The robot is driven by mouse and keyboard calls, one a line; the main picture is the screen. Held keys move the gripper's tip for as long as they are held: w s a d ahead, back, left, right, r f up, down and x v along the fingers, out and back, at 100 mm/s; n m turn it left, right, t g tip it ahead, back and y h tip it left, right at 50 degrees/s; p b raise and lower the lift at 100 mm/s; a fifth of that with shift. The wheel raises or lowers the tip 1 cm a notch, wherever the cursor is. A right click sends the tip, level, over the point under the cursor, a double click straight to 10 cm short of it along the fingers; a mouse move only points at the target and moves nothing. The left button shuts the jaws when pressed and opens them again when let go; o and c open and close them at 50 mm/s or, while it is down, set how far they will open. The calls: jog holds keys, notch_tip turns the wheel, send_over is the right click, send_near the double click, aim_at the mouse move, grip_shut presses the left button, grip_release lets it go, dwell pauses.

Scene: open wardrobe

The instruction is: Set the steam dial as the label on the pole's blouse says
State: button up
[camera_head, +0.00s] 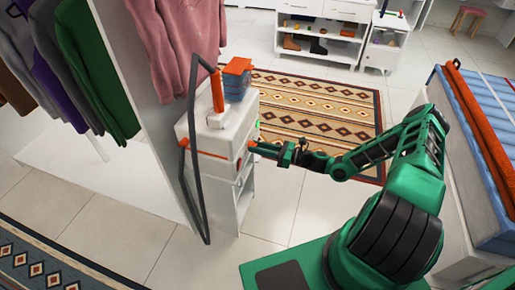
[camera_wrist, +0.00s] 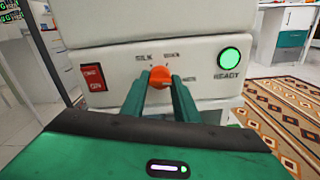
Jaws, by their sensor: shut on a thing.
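The orange steam dial (camera_wrist: 160,77) is on the white front panel of the steamer (camera_head: 205,130). Small printed words stand around the dial, too blurred to read surely; its pointer direction is hard to tell. My gripper (camera_wrist: 160,88) has its two green fingers shut on the dial, one on each side.
A red switch (camera_wrist: 93,77) is left of the dial and a lit green READY lamp (camera_wrist: 229,62) is right of it. A dark grey pole frame (camera_head: 198,190) stands by the steamer. A patterned rug (camera_head: 320,105) lies behind.

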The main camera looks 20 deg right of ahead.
jog(key=shift+w+d+m, duration=0.15)
jog(key=shift+m, duration=1.45)
jog(key=o, duration=1.1)
jog(key=shift+c, duration=0.2)
jog(key=v, duration=1)
jog(key=shift+s+d, duration=0.25)
jog(key=shift+d, duration=0.05)
